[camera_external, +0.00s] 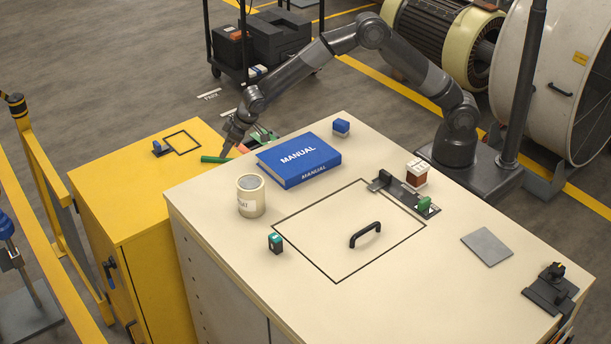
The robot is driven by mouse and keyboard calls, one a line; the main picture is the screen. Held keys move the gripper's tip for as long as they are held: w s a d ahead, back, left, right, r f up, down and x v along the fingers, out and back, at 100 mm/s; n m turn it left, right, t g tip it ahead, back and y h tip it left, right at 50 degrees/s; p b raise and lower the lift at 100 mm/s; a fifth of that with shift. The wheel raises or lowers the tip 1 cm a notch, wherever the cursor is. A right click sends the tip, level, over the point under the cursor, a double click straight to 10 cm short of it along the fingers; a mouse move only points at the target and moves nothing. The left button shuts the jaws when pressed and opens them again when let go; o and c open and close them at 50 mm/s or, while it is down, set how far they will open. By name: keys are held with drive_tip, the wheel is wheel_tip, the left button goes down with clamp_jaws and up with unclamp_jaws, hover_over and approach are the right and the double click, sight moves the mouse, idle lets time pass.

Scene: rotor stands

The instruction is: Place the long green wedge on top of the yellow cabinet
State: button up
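The long green wedge (216,159) shows as a thin green bar at the right side of the yellow cabinet's top (125,205), level or nearly so. Whether it rests on the surface or hovers just above it, I cannot tell. My gripper (229,150) points down at the wedge's right end, behind the far left edge of the cream cabinet. The fingers are small and dark here, so their opening and any hold on the wedge are unclear.
The cream cabinet (400,290) stands close on the right, with a blue manual (300,160), a beige can (251,196) and a black handle (365,235) on top. A small blue-and-black device (160,148) and a black square outline lie on the yellow top; its front is clear.

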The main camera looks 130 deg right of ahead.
drive_tip(key=s+a+r+n, duration=0.1)
drive_tip(key=s+a+r, duration=0.3)
drive_tip(key=a+r, duration=0.45)
drive_tip(key=s+a+r+n, duration=0.1)
drive_tip(key=s+a+r, duration=0.2)
drive_tip(key=a+r, duration=0.5)
drive_tip(key=s+a+r+n+y, duration=0.1)
drive_tip(key=s+a+r+n, duration=0.1)
drive_tip(key=s+a+r, duration=0.65)
drive_tip(key=s+a+f+n+y, duration=0.1)
drive_tip(key=s+a+n, duration=0.1)
drive_tip(key=s+a, duration=0.7)
drive_tip(key=s+a+f+n+t+y, duration=0.1)
drive_tip(key=s+a+f+n+y, duration=0.1)
drive_tip(key=s+a, duration=0.6)
drive_tip(key=s, duration=0.6)
drive_tip(key=shift+s+a+n, duration=0.3)
drive_tip(key=shift+a+n, duration=0.1)
